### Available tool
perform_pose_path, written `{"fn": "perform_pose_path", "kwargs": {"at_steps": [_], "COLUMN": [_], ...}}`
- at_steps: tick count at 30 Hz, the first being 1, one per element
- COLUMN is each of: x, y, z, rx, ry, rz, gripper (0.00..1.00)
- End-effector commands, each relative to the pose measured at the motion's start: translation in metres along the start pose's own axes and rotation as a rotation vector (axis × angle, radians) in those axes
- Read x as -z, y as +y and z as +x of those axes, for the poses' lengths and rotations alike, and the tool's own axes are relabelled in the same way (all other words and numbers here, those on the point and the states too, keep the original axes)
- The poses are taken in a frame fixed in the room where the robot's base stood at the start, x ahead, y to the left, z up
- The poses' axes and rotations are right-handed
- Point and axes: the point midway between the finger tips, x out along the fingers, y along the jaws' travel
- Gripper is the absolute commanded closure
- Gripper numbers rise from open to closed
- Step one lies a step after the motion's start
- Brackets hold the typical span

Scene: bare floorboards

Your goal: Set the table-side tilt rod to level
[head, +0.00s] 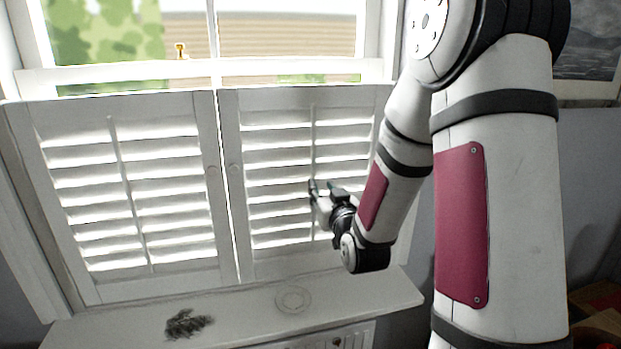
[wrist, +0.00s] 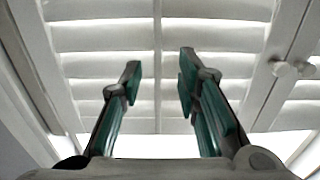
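A pair of white louvred shutters covers the lower window. The right shutter panel (head: 230,125) has a thin vertical tilt rod (head: 313,130) down its middle. The left panel (head: 25,150) has its own rod (head: 122,170). Slats on both panels are tilted, with bright light between them. My gripper (head: 321,187) is at the right panel, by the middle to lower part of its rod. In the wrist view, the gripper (wrist: 158,82) is open and empty, and the rod (wrist: 157,60) runs between its two fingers. I cannot tell whether the fingertips reach past the rod.
Round knobs (wrist: 285,68) sit on the meeting frames of the panels. Below is a white ledge (head: 240,318) with a dark leafy item (head: 187,323) and a round disc (head: 293,299). A small yellow object (head: 181,50) stands above the shutters. Boxes (head: 598,322) lie at lower right.

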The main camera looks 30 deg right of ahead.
Motion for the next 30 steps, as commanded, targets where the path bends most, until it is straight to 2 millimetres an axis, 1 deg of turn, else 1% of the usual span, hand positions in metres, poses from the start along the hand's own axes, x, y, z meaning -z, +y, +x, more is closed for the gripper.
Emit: {"fn": "perform_pose_path", "kwargs": {"at_steps": [3,9,15,19,27,28,29,30], "x": [0.002,0.002,0.002,0.002,0.002,0.002,0.002,0.002], "y": [0.002,0.002,0.002,0.001,0.002,0.002,0.002,0.002], "z": [0.022,0.059,0.082,0.088,0.089,0.089,0.089,0.089], "rx": [-0.002,-0.003,-0.002,-0.002,-0.002,-0.002,-0.002,-0.002], "ry": [0.002,0.002,0.001,0.000,0.000,0.000,0.000,0.000], "rz": [0.000,0.001,-0.001,-0.001,-0.001,-0.001,-0.001,-0.001], "gripper": [0.70,0.70,0.70,0.70,0.70,0.75,0.81,0.90]}}
